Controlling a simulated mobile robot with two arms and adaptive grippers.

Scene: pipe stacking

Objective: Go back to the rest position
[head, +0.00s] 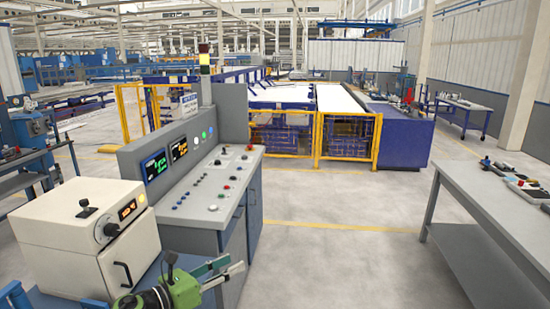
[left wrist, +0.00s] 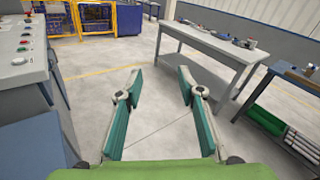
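My left gripper (head: 229,269) shows at the bottom of the head view, in front of the control console's lower side. In the left wrist view its two teal fingers (left wrist: 160,86) are spread apart with only bare floor showing between them, so it is open and empty. The green wrist body shows behind the fingers. My right gripper is in neither view. No pipe that I can make out shows in either view.
A control console (head: 205,180) and a cream oven-like box (head: 85,235) stand close at left. A grey workbench (head: 495,205) with small items is at right. Yellow fencing (head: 347,138) encloses machinery ahead. The floor (head: 330,215) between console and bench is clear.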

